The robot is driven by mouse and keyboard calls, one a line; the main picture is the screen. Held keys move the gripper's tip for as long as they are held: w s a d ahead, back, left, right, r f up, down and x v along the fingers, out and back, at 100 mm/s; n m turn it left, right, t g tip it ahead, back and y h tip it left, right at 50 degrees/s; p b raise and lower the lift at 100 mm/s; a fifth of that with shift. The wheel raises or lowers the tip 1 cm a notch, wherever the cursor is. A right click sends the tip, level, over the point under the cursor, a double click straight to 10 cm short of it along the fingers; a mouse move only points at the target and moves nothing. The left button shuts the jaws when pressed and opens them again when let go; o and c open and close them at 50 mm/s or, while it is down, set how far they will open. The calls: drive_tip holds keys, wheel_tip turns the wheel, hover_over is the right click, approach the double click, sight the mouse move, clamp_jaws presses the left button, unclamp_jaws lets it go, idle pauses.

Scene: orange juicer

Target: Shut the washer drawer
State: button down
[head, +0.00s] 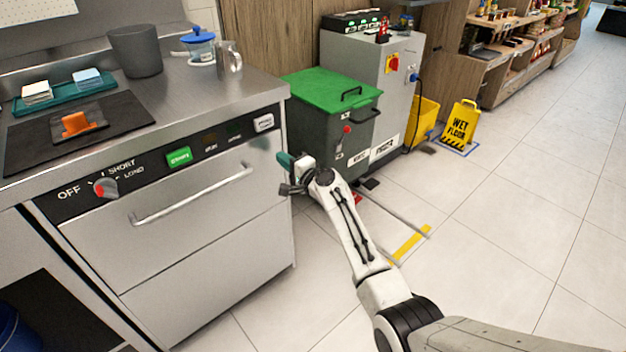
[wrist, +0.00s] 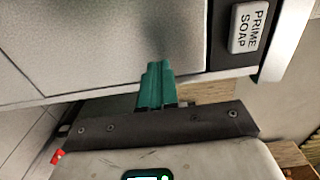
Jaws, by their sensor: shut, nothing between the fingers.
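The washer drawer has a steel front (head: 200,215) with a long bar handle (head: 192,196), below a dark control panel (head: 170,160). Its front looks close to flush with the panel beneath it; any small gap is hard to tell. My gripper (head: 284,160) is at the right end of the washer, beside the drawer's upper right corner. Its green fingers are together and empty. In the wrist view, my gripper (wrist: 158,85) points at the edge of the steel drawer front (wrist: 100,45). I cannot tell whether the fingertips touch it. The PRIME SOAP button (wrist: 249,27) is to the right.
The steel counter (head: 185,90) above holds a grey pot (head: 135,52), a steel mug (head: 229,60) and a dark mat with an orange piece (head: 78,124). A green-lidded bin (head: 330,92) stands behind my gripper. The tiled floor right of the washer is mostly clear.

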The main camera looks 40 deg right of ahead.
drive_tip(key=s+p, duration=0.2)
drive_tip(key=s, duration=0.9)
drive_tip(key=shift+s, duration=0.15)
drive_tip(key=shift+f, duration=0.1)
drive_tip(key=s+a+f+n+g+y, duration=0.4)
drive_tip(key=s+a+f+n+g, duration=0.55)
drive_tip(key=s+a, duration=0.6)
drive_tip(key=s+f+n+g+h, duration=0.1)
drive_tip(key=s+f+n+g, duration=0.3)
drive_tip(key=s, duration=0.7)
drive_tip(key=s+r+n+g+h, duration=0.2)
drive_tip(key=s+n+g+h, duration=0.15)
drive_tip(key=s, duration=1.05)
wheel_tip(320, 180, up, 15)
drive_tip(key=d+p, duration=0.1)
drive_tip(key=p, duration=1.4)
drive_tip(key=shift+s+r+n+p, duration=0.15)
drive_tip(key=shift+n+p, duration=0.15)
drive_tip(key=c, duration=1.8)
unclamp_jaws()
